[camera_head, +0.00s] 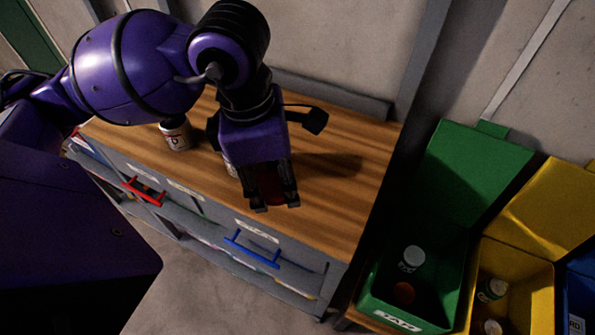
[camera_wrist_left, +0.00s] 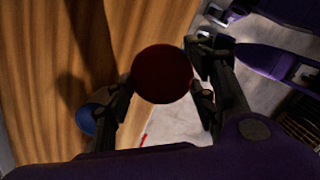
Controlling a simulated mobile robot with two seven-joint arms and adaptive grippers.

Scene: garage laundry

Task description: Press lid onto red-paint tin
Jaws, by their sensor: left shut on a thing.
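My left gripper (camera_head: 272,200) is above the front part of the bench top, pointing down. It is shut on a dark red round lid (camera_wrist_left: 162,74), which shows as a full disc between the fingertips in the left wrist view. In the head view the lid (camera_head: 268,187) is partly hidden by the fingers. A white tin (camera_head: 176,136) with a red mark on its label stands upright on the bench, left of my gripper. Another pale tin (camera_head: 230,167) is mostly hidden behind my gripper. My right gripper is not in view.
The wooden bench top (camera_head: 340,190) is clear on the right. A blue round top (camera_wrist_left: 86,118) shows beside a finger. Drawers with red (camera_head: 145,192) and blue (camera_head: 250,252) handles face front. Open green (camera_head: 455,190) and yellow (camera_head: 545,215) bins hold several items.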

